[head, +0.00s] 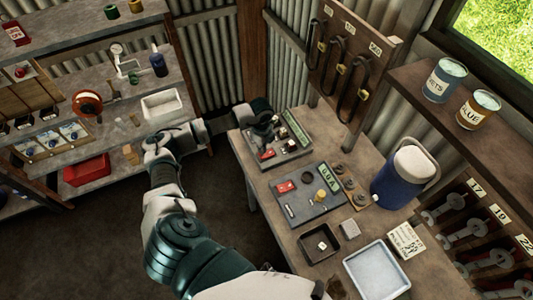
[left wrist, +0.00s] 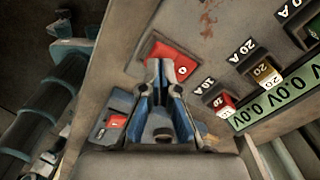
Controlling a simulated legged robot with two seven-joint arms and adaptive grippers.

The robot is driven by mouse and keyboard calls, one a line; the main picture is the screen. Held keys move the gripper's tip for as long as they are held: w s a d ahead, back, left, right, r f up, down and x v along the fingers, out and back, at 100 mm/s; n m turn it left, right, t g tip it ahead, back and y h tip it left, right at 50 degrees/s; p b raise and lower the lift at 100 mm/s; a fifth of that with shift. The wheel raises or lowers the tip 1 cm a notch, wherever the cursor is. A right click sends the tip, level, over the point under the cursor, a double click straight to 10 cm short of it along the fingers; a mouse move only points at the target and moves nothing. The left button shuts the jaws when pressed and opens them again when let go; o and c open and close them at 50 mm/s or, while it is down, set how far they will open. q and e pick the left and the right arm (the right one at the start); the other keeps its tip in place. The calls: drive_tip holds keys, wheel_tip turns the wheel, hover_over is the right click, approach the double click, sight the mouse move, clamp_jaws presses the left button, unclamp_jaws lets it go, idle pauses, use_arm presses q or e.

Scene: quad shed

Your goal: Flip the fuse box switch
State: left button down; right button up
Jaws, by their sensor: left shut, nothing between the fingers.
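The fuse box is a grey panel (head: 292,148) on the far end of the workbench, with a red part and a green display. The fingers hide part of the switch area. My right gripper is out of view.
A green display (left wrist: 275,105) reading 0.0V and labelled fuses (left wrist: 265,73) lie right of the fingers. A second panel (head: 313,207), a blue jug (head: 395,185) and a pale tray (head: 347,259) stand nearer on the bench. Cables (head: 340,70) hang behind.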

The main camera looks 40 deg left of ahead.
use_arm(q)
drive_tip(key=shift+f, duration=0.4)
drive_tip(key=shift+f+b, duration=0.6)
drive_tip(key=shift+f, duration=0.05)
idle(0.4)
wheel_tip(320, 180, up, 7)
drive_tip(key=p, duration=0.5)
drive_tip(key=shift+r, duration=0.1)
idle(0.5)
